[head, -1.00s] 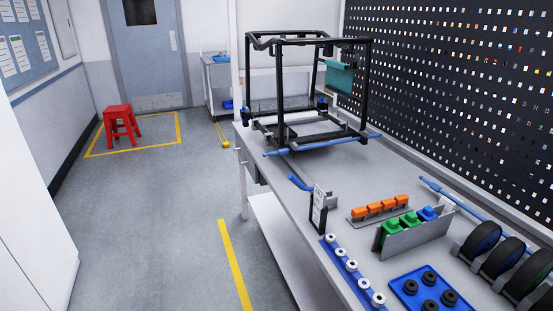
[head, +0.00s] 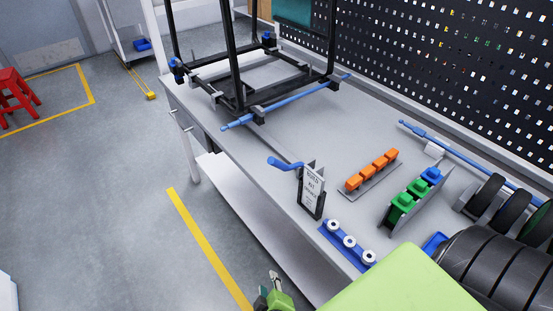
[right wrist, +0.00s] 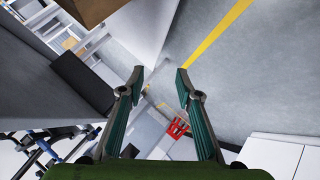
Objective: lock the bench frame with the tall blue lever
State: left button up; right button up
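The black bench frame (head: 232,60) stands at the far end of the grey bench (head: 215,125), its top cut off in the head view. A long blue bar (head: 290,101) lies along its near side. A bent blue lever handle (head: 285,163) sticks out near the bench's left edge, beside an upright label plate (head: 312,192). Its lower end is partly hidden. My right gripper (head: 268,285) is low at the bottom of the head view, off the bench's left side and apart from the lever. In the right wrist view, its green fingers (right wrist: 160,75) are spread and empty. My left gripper is out of view.
Orange blocks (head: 371,172), green and blue pieces on a grey rack (head: 417,200) and a blue strip with white rollers (head: 347,243) occupy the near bench. A perforated wall (head: 440,70) borders the right. Floor at left is open; a red stool (head: 15,92) stands there.

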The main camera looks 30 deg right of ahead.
jog(key=w+d+r+m+t+h, duration=0.1)
jog(key=w+r+m+t+h, duration=0.2)
jog(key=r, duration=1.5)
jog(key=m+t+h+p, duration=0.1)
jog(key=m+t+h, duration=0.1)
jog(key=m+h, duration=0.15)
send_near(276, 166)
jog(key=shift+n, duration=0.25)
jog(key=p+x, duration=0.4)
jog(key=x, duration=0.6)
jog(key=shift+w+d+f+p, duration=0.15)
jog(key=shift+w+d+p, duration=0.1)
jog(key=shift+w+p, duration=0.05)
jog(key=shift+w+d+f, duration=0.15)
jog(key=shift+w+d, duration=0.1)
jog(key=shift+w, duration=0.05)
grip_shut()
